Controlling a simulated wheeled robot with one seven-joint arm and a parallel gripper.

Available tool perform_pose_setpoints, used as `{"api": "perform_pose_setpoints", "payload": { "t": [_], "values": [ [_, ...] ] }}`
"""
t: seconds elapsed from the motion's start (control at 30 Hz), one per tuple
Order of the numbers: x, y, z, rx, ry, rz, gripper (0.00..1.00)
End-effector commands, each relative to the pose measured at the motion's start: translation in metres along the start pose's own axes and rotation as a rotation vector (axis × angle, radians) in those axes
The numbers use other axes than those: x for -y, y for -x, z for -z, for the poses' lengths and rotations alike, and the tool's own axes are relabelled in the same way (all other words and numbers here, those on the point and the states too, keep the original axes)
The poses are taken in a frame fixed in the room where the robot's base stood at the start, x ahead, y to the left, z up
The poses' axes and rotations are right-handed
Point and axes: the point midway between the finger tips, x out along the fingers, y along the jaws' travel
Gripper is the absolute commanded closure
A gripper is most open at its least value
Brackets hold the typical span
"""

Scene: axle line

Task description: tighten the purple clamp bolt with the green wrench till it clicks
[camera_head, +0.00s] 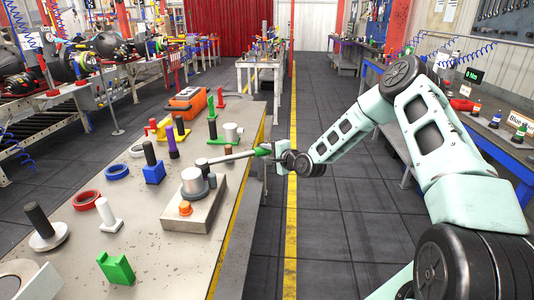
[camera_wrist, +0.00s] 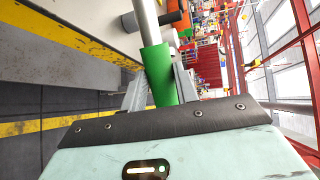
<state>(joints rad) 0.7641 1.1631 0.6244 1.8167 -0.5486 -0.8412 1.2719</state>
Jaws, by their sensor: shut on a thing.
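My gripper (camera_head: 276,150) is shut on the green handle of the wrench (camera_head: 263,151), at the table's right edge. In the wrist view, the fingers (camera_wrist: 158,84) close around the green handle (camera_wrist: 160,72), with the grey shaft (camera_wrist: 146,20) running away from me. Contact cannot be told. A slim purple post (camera_head: 173,147) stands behind; I cannot tell whether it is the clamp bolt. No other purple bolt is visible.
An orange bolt (camera_head: 185,208) sits on the block's near side. Blue ring (camera_head: 117,172), red ring (camera_head: 86,200), green block (camera_head: 116,268) and several posts crowd the table (camera_head: 165,255). An orange toolbox (camera_head: 187,103) stands farther back. The floor aisle right of the table is clear.

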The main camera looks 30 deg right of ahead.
Motion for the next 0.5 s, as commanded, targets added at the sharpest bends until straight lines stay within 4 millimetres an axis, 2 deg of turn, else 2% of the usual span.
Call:
{"api": "perform_pose_setpoints", "payload": {
  "t": [0.5],
  "values": [
    [-0.0078, -0.0028, 0.0007, 0.0, -0.001, 0.006, 1.0]
  ]
}}
